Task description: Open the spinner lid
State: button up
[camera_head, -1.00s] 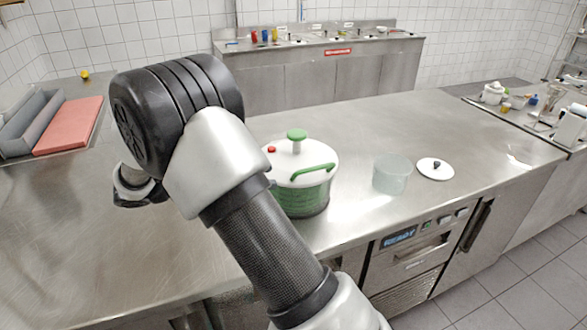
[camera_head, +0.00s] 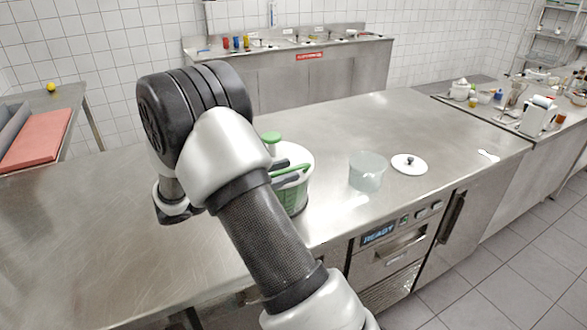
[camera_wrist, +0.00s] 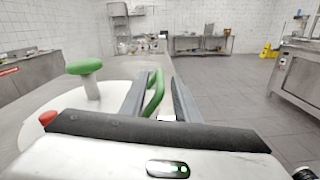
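The salad spinner (camera_head: 300,199) stands on the steel counter, partly hidden behind my arm. It has a white lid (camera_head: 294,154), a green knob (camera_head: 271,137) on top and a green curved handle (camera_head: 291,176) at the side. In the wrist view the lid (camera_wrist: 85,98) lies at the left, with the green knob (camera_wrist: 84,66) and a red button (camera_wrist: 47,117). My gripper (camera_wrist: 160,80) is open, its two dark fingers on either side of the green handle (camera_wrist: 153,93). I cannot tell whether a finger touches it.
A clear container (camera_head: 367,173) and a small white lid with a black knob (camera_head: 409,163) stand right of the spinner. A red board (camera_head: 36,141) lies at the far left. The counter behind the spinner is clear.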

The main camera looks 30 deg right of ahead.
aim_at(305, 166)
jog(key=shift+d, duration=1.6)
grip_shut()
